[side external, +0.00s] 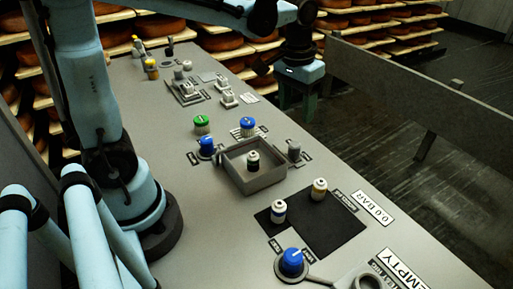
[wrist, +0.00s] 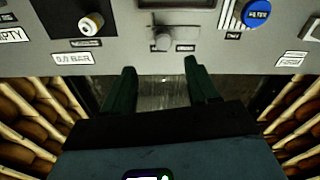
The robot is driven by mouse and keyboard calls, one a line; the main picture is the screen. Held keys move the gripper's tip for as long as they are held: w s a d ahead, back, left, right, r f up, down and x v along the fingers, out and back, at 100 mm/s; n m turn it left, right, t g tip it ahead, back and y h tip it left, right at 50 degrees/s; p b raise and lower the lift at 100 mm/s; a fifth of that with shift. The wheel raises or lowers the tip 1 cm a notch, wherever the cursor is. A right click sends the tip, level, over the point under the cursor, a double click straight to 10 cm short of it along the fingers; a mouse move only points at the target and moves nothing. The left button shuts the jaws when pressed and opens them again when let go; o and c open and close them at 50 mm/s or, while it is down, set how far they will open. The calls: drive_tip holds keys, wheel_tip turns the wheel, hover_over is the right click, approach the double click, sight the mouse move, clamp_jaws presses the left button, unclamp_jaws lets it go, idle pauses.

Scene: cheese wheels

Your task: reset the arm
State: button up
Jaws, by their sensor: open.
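My gripper (side external: 299,106) hangs past the far right edge of the grey panel (side external: 165,115) in the side view, with its dark green fingers pointing down. In the wrist view my gripper (wrist: 160,72) shows two green fingers spread well apart with nothing between them. Its fingertips reach towards the panel's edge, below a grey knob (wrist: 162,39) in the picture. The gripper is open and touches nothing that I can see.
The panel carries a grey tray (side external: 233,178) with a dark-and-white canister (side external: 252,161) inside. Two canisters stand on a black mat (side external: 321,235). Blue knobs (side external: 291,261) and a green-topped one (side external: 201,123) stick up. A grey rail (side external: 400,93) runs at right; cheese shelves lie behind.

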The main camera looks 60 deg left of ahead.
drive_tip(key=s+m+t, duration=0.2)
drive_tip(key=s+t, duration=0.4)
drive_tip(key=s, duration=0.2)
drive_tip(key=shift+s+d+f, duration=0.2)
drive_tip(key=shift+s+f, duration=0.05)
drive_tip(key=shift+s, duration=0.1)
drive_tip(key=shift+o, duration=0.2)
idle(1.0)
